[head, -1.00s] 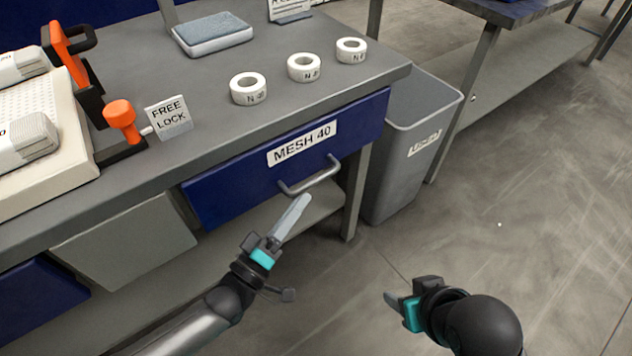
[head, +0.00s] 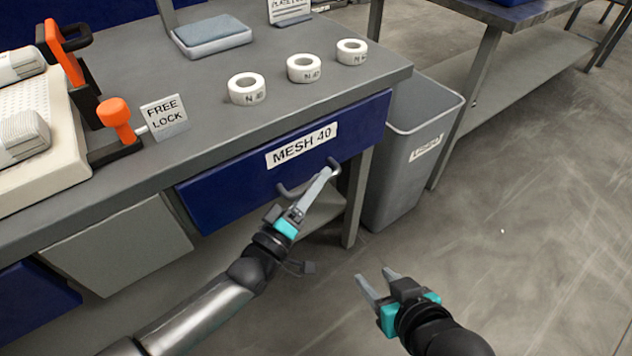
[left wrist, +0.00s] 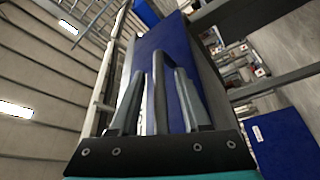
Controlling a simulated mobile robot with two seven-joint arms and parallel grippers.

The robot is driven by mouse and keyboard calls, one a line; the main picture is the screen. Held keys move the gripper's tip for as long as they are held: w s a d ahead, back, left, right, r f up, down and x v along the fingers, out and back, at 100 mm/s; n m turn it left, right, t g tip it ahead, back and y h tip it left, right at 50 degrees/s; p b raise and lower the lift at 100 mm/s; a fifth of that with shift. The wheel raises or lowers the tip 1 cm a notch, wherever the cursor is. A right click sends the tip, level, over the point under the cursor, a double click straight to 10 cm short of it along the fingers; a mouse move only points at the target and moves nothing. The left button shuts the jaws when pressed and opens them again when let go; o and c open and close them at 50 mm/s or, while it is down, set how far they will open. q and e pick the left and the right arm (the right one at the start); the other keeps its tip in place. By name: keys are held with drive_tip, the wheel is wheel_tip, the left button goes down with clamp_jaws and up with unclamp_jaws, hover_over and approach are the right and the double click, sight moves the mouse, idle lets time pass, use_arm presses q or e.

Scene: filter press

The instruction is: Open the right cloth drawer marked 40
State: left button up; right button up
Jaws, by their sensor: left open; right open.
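The blue drawer marked MESH 40 (head: 230,188) is under the right end of the bench and looks shut. Its grey bar handle (head: 284,190) is partly hidden behind my left gripper (head: 324,178), which is at the handle. In the left wrist view the handle (left wrist: 159,90) stands between the two open fingers of the left gripper (left wrist: 155,95), with the blue drawer front (left wrist: 160,40) behind it. I cannot tell whether a finger touches it. My right gripper (head: 376,280) is open and empty over the floor.
On the bench (head: 210,125) are several white rolls, a grey-blue pad (head: 212,35) and a FREE LOCK sign (head: 165,117) beside an orange knob (head: 115,115). A grey bin (head: 400,165) stands right of the drawer. The floor in front is clear.

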use_arm(q)
drive_tip(key=shift+c, duration=0.2)
clamp_jaws()
idle(1.1)
